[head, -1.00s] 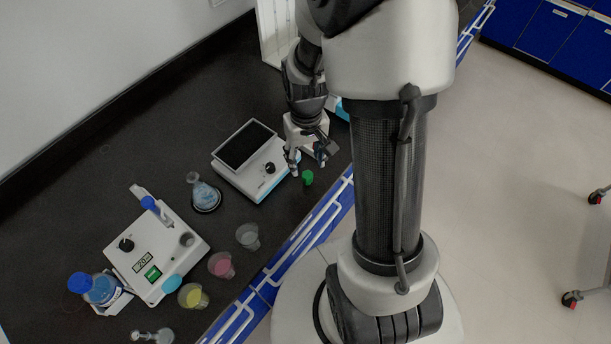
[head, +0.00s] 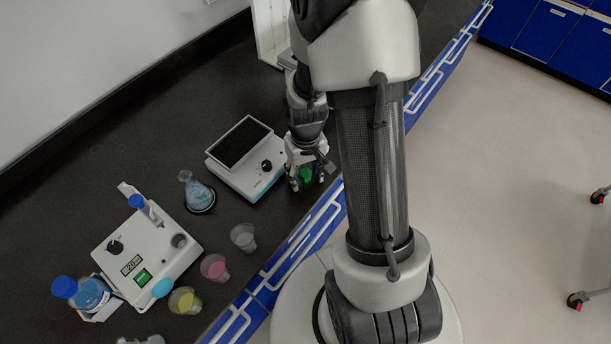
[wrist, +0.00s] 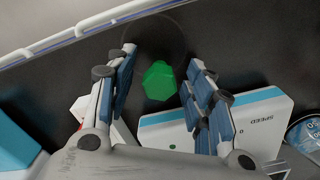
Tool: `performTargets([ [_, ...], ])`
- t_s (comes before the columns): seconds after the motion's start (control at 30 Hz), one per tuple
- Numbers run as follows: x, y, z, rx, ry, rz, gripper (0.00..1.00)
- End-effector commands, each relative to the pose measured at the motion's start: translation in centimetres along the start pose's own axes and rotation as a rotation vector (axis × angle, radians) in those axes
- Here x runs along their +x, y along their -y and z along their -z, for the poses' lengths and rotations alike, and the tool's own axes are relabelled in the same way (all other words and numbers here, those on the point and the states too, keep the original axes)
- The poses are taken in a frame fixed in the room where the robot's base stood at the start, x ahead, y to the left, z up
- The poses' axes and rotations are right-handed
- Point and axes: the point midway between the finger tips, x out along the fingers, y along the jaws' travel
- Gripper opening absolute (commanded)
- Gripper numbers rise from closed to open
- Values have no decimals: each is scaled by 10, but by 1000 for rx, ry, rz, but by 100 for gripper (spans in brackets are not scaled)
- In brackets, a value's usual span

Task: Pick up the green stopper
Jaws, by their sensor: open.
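The green stopper (head: 306,174) stands on the black bench near its front edge, right of the white scale with the dark top plate. In the wrist view the green stopper (wrist: 159,81) shows from above, between the fingertips and nearer the right one. My gripper (head: 307,180) is open, with its fingers either side of the stopper. In the wrist view my gripper (wrist: 160,75) has its blue-padded fingers spread, with a gap seen on the left of the stopper. I cannot tell whether the right finger touches it.
The white scale (head: 262,178) is close on the left of my gripper. Further left are a flask (head: 198,194), several cups including a clear one (head: 243,237), and a white stirrer device (head: 150,245). A blue and white rail (head: 300,240) edges the bench.

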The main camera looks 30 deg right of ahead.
Motion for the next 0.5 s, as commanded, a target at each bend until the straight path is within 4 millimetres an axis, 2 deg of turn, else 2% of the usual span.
performTargets([
  [0.07, 0, 0, 0, 0, 0, 0, 44],
  [0.5, 0, 0, 0, 0, 0, 0, 15],
])
